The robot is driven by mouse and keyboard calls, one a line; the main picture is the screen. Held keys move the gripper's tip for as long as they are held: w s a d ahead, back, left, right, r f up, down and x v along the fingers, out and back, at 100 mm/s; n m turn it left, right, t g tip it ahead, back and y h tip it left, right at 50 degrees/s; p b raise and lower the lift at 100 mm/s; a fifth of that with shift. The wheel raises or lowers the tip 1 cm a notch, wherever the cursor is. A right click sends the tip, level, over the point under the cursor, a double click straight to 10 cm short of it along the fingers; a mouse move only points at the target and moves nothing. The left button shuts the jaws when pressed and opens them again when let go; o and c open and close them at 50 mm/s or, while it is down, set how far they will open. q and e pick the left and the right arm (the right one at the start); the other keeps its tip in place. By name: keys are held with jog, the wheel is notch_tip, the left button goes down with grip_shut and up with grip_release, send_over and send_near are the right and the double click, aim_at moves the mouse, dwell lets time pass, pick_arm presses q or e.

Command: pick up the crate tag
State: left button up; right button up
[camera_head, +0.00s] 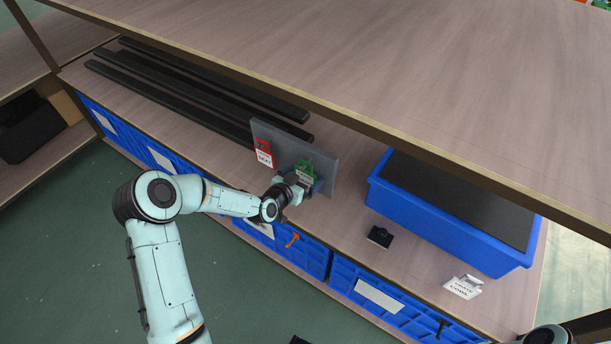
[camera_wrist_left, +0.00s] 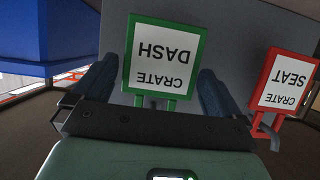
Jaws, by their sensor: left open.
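A green-framed tag reading CRATE DASH (camera_head: 304,170) stands in front of an upright grey panel (camera_head: 329,163) on the shelf. My left gripper (camera_head: 303,182) is open at this tag. In the left wrist view the green tag (camera_wrist_left: 163,57) appears upside down between the two open blue fingers of the left gripper (camera_wrist_left: 155,80), with gaps on both sides. A white tag (camera_head: 463,287) lies at the shelf's right front. The right gripper is out of view.
A blue bin (camera_head: 440,221) with a dark inside stands right of the panel. A small black block (camera_head: 380,237) lies in front of it. Long black bars (camera_head: 190,95) lie at the left. The upper board (camera_head: 400,60) overhangs the shelf. Blue crates (camera_head: 312,262) sit below.

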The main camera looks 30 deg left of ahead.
pick_arm(q)
jog(key=c, duration=0.9)
jog(key=shift+o, duration=0.2)
jog(key=shift+r, duration=0.45)
jog(key=s+a+b, duration=0.1)
jog(key=s, duration=1.7)
jog(key=shift+a+r, duration=0.2)
jog(key=shift+r, duration=0.1)
